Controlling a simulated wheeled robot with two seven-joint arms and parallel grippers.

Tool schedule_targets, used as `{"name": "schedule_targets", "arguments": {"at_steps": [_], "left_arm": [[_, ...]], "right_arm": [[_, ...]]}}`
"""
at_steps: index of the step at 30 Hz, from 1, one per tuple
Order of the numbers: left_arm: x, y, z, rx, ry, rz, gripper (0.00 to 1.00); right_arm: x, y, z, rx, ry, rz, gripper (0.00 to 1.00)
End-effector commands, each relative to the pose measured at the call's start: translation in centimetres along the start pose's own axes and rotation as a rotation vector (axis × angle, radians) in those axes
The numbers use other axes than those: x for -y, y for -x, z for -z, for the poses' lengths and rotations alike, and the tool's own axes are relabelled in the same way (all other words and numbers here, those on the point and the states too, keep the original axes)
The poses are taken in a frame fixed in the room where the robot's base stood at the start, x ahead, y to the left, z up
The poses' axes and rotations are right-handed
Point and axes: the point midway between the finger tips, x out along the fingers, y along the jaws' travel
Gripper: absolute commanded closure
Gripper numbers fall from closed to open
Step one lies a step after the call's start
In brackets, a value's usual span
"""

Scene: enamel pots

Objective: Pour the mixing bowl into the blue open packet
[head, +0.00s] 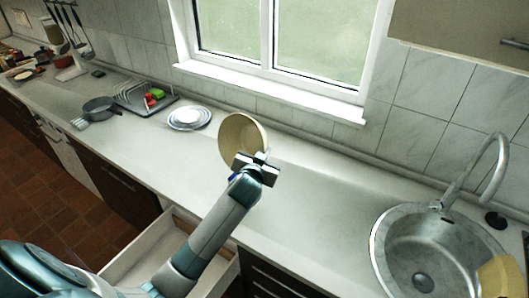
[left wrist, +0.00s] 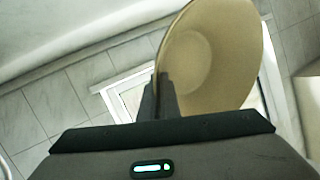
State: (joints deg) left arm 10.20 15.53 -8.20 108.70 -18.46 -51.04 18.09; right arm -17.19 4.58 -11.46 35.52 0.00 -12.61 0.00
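The mixing bowl (head: 240,135) is cream-tan and tilted steeply on its side above the counter, its inside facing the camera. My left gripper (head: 258,158) is shut on the bowl's rim at its lower right. In the left wrist view, the fingers (left wrist: 158,97) pinch the rim of the bowl (left wrist: 210,55). I see no contents in the visible inside of the bowl. A small bit of blue (head: 232,177) shows beside my left gripper, under the bowl; it may be the blue open packet, mostly hidden by my gripper. My right gripper is not in view.
A stack of plates (head: 189,118), a dish rack (head: 145,97) and a grey pan (head: 100,108) stand to the left. A round sink (head: 385,245) with a tap (head: 497,165) is at right. An open drawer (head: 125,268) juts out below. The counter between bowl and sink is clear.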

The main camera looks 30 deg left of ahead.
Motion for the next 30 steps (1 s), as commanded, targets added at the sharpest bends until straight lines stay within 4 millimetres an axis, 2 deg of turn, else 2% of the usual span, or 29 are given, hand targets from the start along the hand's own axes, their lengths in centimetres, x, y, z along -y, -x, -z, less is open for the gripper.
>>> {"name": "schedule_targets", "arguments": {"at_steps": [8, 24, 30], "left_arm": [[0.2, 0.0, 0.7, 0.021, -0.013, -0.001, 1.0], [0.8, 0.7, 2.8, 0.296, -0.145, -0.041, 1.0], [0.9, 0.9, 3.0, 0.351, -0.171, -0.05, 1.0]], "right_arm": [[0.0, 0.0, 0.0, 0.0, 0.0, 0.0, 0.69], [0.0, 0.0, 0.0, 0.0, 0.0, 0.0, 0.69], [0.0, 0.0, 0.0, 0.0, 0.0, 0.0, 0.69]]}}
